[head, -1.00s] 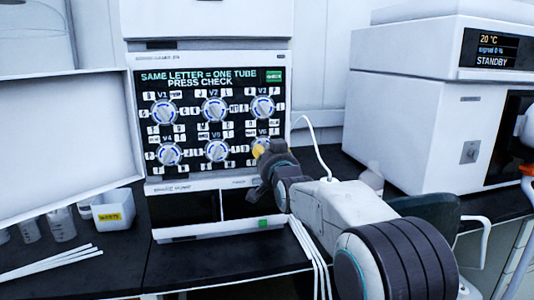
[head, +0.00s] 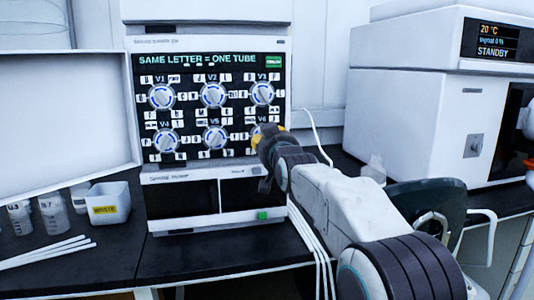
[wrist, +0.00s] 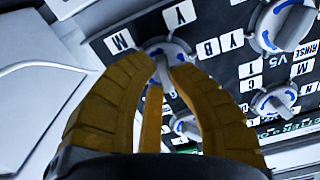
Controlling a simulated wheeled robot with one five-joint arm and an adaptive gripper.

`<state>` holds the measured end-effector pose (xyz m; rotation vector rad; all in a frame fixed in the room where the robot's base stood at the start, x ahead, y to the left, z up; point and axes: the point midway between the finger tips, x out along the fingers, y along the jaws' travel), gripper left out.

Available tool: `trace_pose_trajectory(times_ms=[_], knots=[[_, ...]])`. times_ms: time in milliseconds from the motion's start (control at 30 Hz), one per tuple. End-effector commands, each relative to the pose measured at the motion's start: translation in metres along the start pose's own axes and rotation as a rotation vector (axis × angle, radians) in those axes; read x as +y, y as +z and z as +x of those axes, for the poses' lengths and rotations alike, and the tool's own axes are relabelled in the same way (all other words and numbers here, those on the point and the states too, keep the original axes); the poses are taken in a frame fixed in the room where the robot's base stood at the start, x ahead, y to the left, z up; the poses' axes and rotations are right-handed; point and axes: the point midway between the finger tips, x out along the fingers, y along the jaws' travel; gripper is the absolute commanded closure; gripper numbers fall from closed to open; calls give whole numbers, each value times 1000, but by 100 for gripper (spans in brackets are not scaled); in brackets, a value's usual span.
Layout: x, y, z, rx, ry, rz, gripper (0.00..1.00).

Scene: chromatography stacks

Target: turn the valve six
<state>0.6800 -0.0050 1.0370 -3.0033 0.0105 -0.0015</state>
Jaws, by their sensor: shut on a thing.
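The valve panel (head: 188,115) is black with white round knobs in two rows, V1 to V3 above and V4 to V6 below. Valve six is at the lower right, hidden behind my gripper (head: 262,140) in the head view. In the wrist view its white and blue knob (wrist: 166,48) sits between the yellow fingertips of my gripper (wrist: 163,68), which is shut on it. White letter tags M, Y and B show around this knob. How far the knob is turned is hard to tell.
Valve five (head: 215,138) is close to the left of my gripper. A white waste tub (head: 109,204) and beakers (head: 52,217) stand at the left. White tubes (head: 302,245) hang over the bench edge below my arm. A large white instrument (head: 415,115) stands at the right.

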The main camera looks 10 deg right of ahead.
Motion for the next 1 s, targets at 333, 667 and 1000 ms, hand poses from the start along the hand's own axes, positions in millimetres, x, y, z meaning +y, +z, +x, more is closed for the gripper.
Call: trace_pose_trajectory(times_ms=[333,667,1000], knots=[[-1,-3,0,5,-1,-319,100],[-2,-5,0,6,-1,-549,100],[-2,-6,0,7,-1,-661,100]])
